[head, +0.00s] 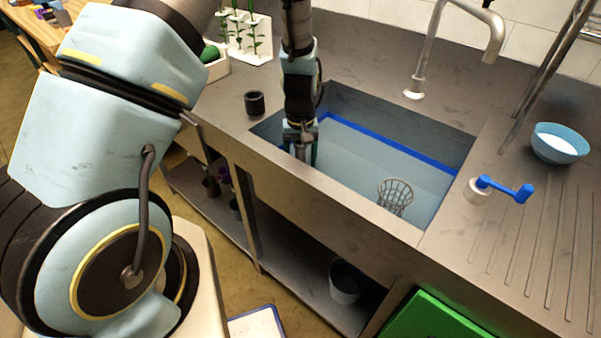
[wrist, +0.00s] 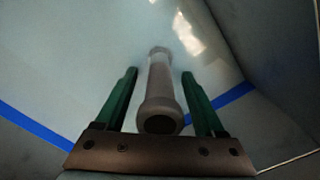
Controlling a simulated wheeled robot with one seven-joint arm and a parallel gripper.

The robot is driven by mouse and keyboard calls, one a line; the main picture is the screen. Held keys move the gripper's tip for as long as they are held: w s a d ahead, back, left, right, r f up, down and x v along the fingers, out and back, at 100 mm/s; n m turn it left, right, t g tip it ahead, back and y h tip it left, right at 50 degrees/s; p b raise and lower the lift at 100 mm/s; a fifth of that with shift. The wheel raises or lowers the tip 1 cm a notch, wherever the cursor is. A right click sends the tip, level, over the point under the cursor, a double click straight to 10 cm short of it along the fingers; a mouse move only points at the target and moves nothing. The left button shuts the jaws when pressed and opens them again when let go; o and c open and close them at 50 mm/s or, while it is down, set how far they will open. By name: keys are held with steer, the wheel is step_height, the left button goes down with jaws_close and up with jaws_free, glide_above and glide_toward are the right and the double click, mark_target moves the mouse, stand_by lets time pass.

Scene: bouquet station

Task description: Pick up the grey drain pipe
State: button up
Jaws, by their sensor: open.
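The grey drain pipe (wrist: 159,92) stands between my gripper's green fingers in the wrist view, its wider near end close to the palm. My gripper (wrist: 160,75) is open, with one finger on each side of the pipe and a visible gap to both. In the head view my gripper (head: 300,150) reaches down into the left corner of the sink (head: 400,150). The pipe is hard to make out in the head view, mostly hidden by my gripper.
A wire basket strainer (head: 395,196) sits in the sink. A dark cup (head: 254,103) stands on the counter left of the sink. A tap (head: 415,85) rises behind it. A blue-handled valve (head: 502,188) and a blue bowl (head: 560,143) are on the right.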

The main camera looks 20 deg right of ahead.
steer(key=shift+f, duration=0.1)
jaws_close()
stand_by(0.6)
stand_by(0.8)
